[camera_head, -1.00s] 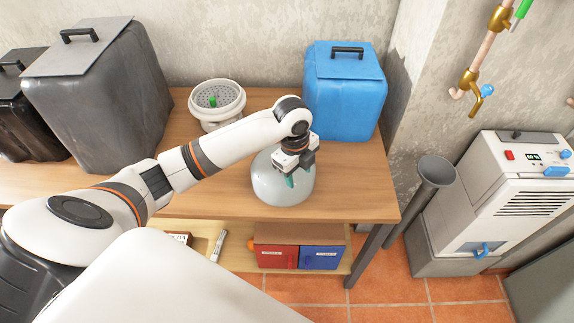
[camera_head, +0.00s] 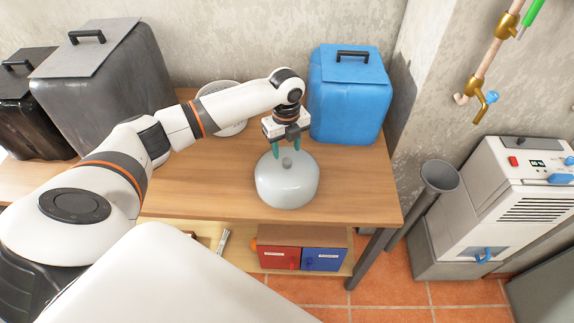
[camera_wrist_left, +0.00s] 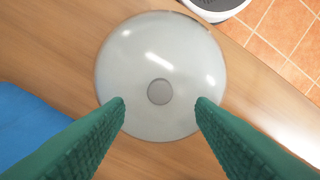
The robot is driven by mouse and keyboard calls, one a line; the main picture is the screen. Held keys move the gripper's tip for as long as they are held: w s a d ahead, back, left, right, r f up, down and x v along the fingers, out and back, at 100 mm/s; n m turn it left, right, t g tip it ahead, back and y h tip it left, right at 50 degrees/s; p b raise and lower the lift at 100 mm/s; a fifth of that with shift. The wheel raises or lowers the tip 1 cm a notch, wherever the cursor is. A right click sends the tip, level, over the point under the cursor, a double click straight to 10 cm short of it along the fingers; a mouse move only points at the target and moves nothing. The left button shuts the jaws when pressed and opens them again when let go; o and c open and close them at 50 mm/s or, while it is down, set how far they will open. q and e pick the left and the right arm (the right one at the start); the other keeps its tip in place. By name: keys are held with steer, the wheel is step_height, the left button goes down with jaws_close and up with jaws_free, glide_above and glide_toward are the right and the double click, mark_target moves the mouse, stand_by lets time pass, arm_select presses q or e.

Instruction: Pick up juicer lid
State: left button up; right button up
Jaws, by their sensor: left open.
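The juicer lid (camera_head: 287,186) is a translucent pale dome with a small grey knob on top. It rests on the wooden table near the front edge. In the left wrist view the lid (camera_wrist_left: 160,60) lies below, with its round knob (camera_wrist_left: 159,91) between the fingers and farther from the camera. My left gripper (camera_head: 288,155) is open and empty, with its green fingers pointing down above and slightly behind the knob. The fingers also show in the left wrist view (camera_wrist_left: 160,108). The juicer base (camera_head: 222,105), a white round body, stands behind my left arm and is partly hidden by it.
A blue canister (camera_head: 350,98) stands right of the gripper. Grey (camera_head: 105,95) and dark (camera_head: 22,110) canisters stand at the left. Red (camera_head: 278,259) and blue (camera_head: 324,260) boxes sit on the lower shelf. The wooden table (camera_head: 365,205) is clear right of the lid.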

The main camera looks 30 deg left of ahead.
mark_target(286, 160)
arm_select(q)
steer(key=shift+f+p, duration=0.4)
steer(key=shift+f, duration=1.95)
jaws_close()
